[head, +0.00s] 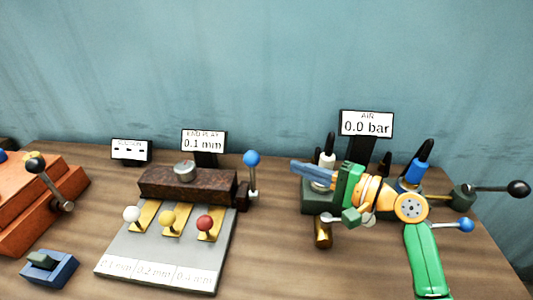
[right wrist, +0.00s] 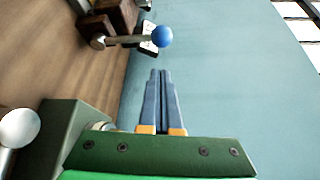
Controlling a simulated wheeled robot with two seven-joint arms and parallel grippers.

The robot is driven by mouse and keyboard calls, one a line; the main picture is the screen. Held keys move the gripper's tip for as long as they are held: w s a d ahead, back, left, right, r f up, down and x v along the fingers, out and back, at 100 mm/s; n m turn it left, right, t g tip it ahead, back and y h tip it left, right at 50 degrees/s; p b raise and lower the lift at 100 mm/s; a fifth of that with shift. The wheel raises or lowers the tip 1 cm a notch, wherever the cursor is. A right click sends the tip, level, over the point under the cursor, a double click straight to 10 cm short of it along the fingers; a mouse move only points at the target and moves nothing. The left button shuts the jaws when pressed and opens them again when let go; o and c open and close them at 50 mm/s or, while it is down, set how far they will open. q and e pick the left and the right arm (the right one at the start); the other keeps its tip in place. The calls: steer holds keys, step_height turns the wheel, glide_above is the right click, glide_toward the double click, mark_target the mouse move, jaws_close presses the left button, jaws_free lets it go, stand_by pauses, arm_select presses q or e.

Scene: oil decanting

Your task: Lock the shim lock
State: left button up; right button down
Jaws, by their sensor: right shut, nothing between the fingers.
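The shim fixture is a dark brown block (head: 187,184) behind a grey plate (head: 165,250) marked with mm sizes. A lever with a blue ball knob (head: 251,158) stands roughly upright at the block's right end; I take it as the shim lock. The knob also shows in the right wrist view (right wrist: 162,36), beyond the fingertips. My right gripper (head: 294,167) is shut and empty, its blue fingers pointing left toward the lever, with a clear gap to it. My left gripper is not in view.
White, yellow and red knobs (head: 205,223) stand on the plate. Display signs (head: 204,141) stand behind. An orange block with a black-knobbed lever (head: 35,165) is at the left. A green base, blue-topped valve (head: 418,163) and levers crowd around my right arm.

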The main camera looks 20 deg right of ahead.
mark_target(253, 173)
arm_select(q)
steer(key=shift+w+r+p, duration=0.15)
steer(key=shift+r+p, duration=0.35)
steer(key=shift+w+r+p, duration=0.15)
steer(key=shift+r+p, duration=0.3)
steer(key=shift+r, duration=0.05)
arm_select(e)
steer(key=x, duration=1)
